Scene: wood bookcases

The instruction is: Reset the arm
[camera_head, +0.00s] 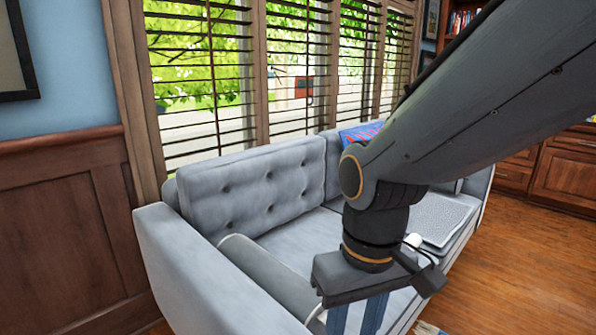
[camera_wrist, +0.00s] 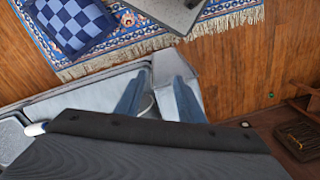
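My gripper (camera_head: 356,318) hangs from my dark grey arm over the front of the grey sofa (camera_head: 240,175) in the head view. Its two blue fingers point down and run past the bottom edge, so the tips are cut off there. In the wrist view my gripper (camera_wrist: 157,86) shows both fingers apart, with no object visibly clasped between them. The pale sofa (camera_wrist: 100,88) lies behind the fingers there. The arm reaches in from the upper right of the head view and hides part of the sofa.
A grey flat item (camera_head: 437,220) lies on the seat, and a blue-red cushion (camera_head: 358,135) is at the sofa's back. Windows stand behind. Wood floor (camera_head: 530,265) is open at right. The wrist view shows a patterned rug (camera_wrist: 150,38) and a blue checkered cushion (camera_wrist: 72,22).

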